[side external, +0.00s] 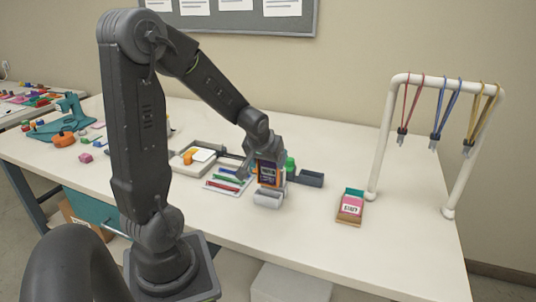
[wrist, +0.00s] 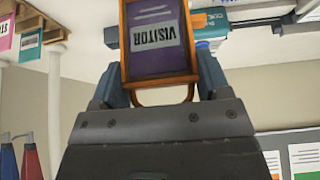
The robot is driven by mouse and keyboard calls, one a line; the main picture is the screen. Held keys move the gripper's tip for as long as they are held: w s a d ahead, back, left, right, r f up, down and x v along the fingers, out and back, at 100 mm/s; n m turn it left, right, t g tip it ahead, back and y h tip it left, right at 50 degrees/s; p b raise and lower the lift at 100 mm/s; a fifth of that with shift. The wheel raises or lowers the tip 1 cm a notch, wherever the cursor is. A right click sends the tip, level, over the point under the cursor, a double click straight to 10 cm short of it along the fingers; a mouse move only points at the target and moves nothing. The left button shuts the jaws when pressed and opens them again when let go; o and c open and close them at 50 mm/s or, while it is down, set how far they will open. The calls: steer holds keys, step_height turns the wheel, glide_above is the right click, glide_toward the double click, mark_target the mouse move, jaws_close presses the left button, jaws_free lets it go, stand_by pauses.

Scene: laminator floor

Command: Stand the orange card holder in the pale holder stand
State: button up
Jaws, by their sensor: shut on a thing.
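The orange card holder (side external: 268,177) is upright in my gripper (side external: 266,164). In the wrist view the orange card holder (wrist: 160,80) frames a purple VISITOR card, with a finger of my gripper (wrist: 158,88) on each side. My gripper is shut on it. The pale holder stand (side external: 268,199) is a small light grey box on the table, directly below the card holder in the side view. The holder's lower edge appears at or just behind the stand's top. I cannot tell whether it touches or is inside. I cannot make out the stand in the wrist view.
A dark box (side external: 311,178) and a green object (side external: 290,165) are right of my gripper. A tray with coloured strips (side external: 228,181) lies to the left. A card box (side external: 350,207) and a white rack (side external: 372,150) with hanging lanyards stand further right. The front table is clear.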

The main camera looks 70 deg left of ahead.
mark_target(267, 173)
steer(key=shift+f, duration=2.9)
steer(key=o, duration=1)
steer(key=shift+r, duration=3.95)
steer(key=shift+d, duration=0.1)
